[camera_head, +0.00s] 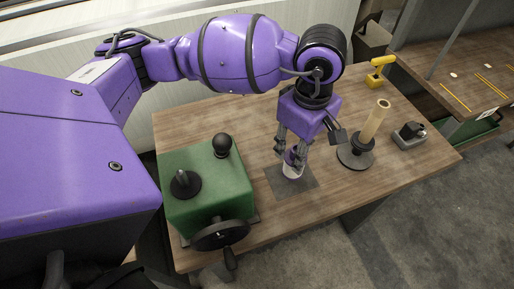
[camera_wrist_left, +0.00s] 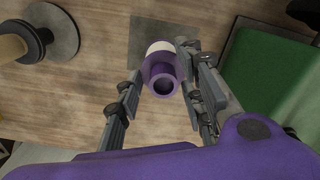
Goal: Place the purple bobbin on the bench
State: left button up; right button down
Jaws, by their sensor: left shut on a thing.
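The purple bobbin (camera_head: 292,168), purple on top with a white lower part, is upright over a dark square mat (camera_head: 307,186) on the wooden bench (camera_head: 260,119). My left gripper (camera_head: 292,155) points down with its fingers around the bobbin. In the left wrist view the bobbin (camera_wrist_left: 162,75) sits between the two fingers, its hollow end toward the camera, with the mat (camera_wrist_left: 146,30) behind it. I cannot tell whether its base touches the mat. My right gripper is not in view.
A green machine box (camera_head: 207,177) with a black handwheel (camera_head: 220,235) stands left of the mat. A tan cone on a black stand (camera_head: 357,150) is close on the right. A small grey device (camera_head: 409,137) and a yellow tool (camera_head: 380,72) are farther right.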

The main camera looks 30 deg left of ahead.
pick_arm(q)
jog(key=shift+w+f, duration=0.1)
jog(key=shift+f, duration=1.5)
jog(key=shift+f, duration=0.25)
jog(key=o, duration=1.1)
jog(key=shift+r, duration=0.1)
jog(key=shift+o, duration=0.2)
notch_tip(320, 180, up, 12)
jog(key=shift+r, duration=0.2)
jog(key=shift+f, duration=0.1)
